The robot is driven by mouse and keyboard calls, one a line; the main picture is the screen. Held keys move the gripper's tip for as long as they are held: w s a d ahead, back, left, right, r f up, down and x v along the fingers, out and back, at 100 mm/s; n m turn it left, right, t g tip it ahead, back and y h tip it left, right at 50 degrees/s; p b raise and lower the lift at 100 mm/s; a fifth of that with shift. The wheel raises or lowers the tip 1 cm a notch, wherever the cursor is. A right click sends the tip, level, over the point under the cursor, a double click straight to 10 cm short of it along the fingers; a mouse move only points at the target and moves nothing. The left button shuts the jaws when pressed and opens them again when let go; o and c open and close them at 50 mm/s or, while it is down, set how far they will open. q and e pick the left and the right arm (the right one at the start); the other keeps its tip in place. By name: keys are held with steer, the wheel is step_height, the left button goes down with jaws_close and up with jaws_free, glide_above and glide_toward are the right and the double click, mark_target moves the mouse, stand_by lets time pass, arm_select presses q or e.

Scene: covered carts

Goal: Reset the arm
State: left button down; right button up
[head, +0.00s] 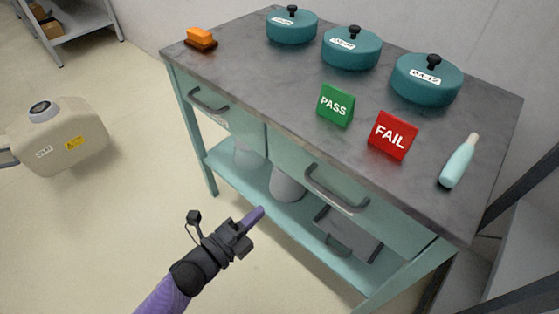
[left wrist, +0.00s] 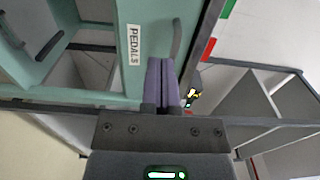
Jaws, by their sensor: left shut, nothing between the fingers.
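My left gripper (head: 257,215) is in front of the teal cart (head: 210,165), below the level of its top. Its purple fingers are shut with nothing between them and look apart from the cart. A grey handle shows beside that label. My right gripper is not in view.
A beige canister (head: 62,138) is at left. Floor between is clear.

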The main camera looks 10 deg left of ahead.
arm_select(q)
steer(key=s+a+f+n+g+y+p, duration=0.3)
steer(key=s+a+f+n+y, duration=0.1)
steer(key=s+f+n, duration=0.35)
steer(key=s+a+f+n+g+y+p, duration=0.35)
steer(key=s+a+f+n+y, duration=0.2)
steer(key=s+f, duration=0.2)
steer(key=s+a+f+n+g+p, duration=0.1)
steer(key=s+n+g, duration=0.3)
steer(key=s, duration=0.8)
steer(key=s+a+f+n+g+y+p, duration=0.1)
steer(key=s+n+g, duration=0.4)
steer(key=s, duration=0.8)
steer(key=shift+s+f+p, duration=0.2)
steer(key=shift+f+p, duration=0.15)
steer(key=shift+f, duration=0.45)
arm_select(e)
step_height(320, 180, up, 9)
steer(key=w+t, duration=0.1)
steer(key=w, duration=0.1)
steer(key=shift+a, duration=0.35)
arm_select(q)
steer(key=shift+a, duration=0.1)
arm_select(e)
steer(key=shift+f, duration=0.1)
